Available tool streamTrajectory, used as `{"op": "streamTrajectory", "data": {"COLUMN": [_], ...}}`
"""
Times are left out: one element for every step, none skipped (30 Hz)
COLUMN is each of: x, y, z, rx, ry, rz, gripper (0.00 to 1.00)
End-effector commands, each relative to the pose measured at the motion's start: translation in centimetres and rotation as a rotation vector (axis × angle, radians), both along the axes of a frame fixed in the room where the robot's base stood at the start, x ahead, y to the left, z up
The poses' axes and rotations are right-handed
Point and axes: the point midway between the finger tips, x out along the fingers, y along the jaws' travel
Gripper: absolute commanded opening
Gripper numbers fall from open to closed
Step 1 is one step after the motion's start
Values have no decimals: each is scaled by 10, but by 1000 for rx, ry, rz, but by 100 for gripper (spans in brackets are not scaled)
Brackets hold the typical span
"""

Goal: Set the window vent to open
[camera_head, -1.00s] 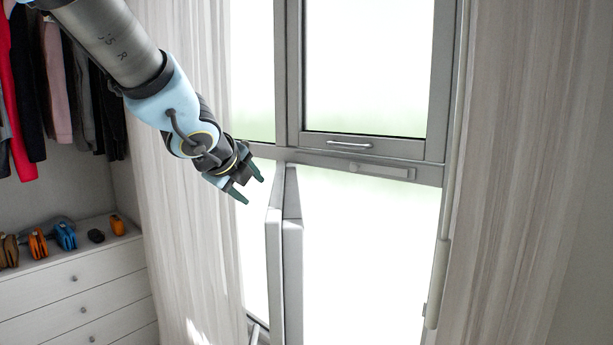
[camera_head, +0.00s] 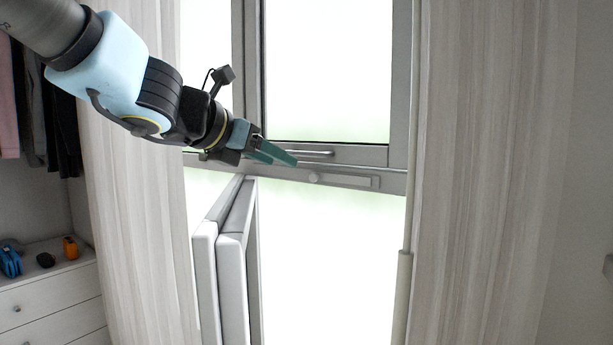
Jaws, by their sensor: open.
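The window's upper pane (camera_head: 328,70) sits in a grey frame, with a silver bar handle (camera_head: 308,153) on its bottom rail. Below it, on the crossbar, is a flat vent strip (camera_head: 345,181) with a small round knob (camera_head: 313,177) near its left end. My gripper (camera_head: 296,160) is open and empty, its green fingers pointing right. In the picture its tips overlap the left end of the handle, up and left of the knob. I cannot tell the depth gap or any contact.
A lower window sash (camera_head: 232,260) stands swung inward below my gripper. Pale curtains hang left (camera_head: 130,220) and right (camera_head: 490,170). A white drawer chest (camera_head: 50,300) with small items stands at lower left.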

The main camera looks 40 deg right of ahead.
Motion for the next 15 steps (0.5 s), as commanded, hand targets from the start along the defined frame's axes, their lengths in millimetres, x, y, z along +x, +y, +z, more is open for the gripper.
{"op": "streamTrajectory", "data": {"x": [-1,-1,1,1,3,4,5,7,9,10,11,13,15,16,17], "y": [-3,-6,-9,-13,-17,-23,-28,-33,-40,-45,-50,-57,-62,-66,-72], "z": [-2,-3,-4,-6,-9,-12,-14,-16,-19,-22,-24,-26,-28,-30,-32], "rx": [3,3,3,4,5,5,4,5,5,5,5,5,4,5,4], "ry": [-10,-12,-11,-11,-10,-9,-9,-8,-8,-7,-9,-7,-7,-7,-8], "rz": [-11,-13,-12,-13,-11,-11,-11,-9,-9,-9,-10,-9,-9,-8,-8], "gripper": [54,54,54,54,54,54,54,54,54,54,54,54,54,54,54]}}
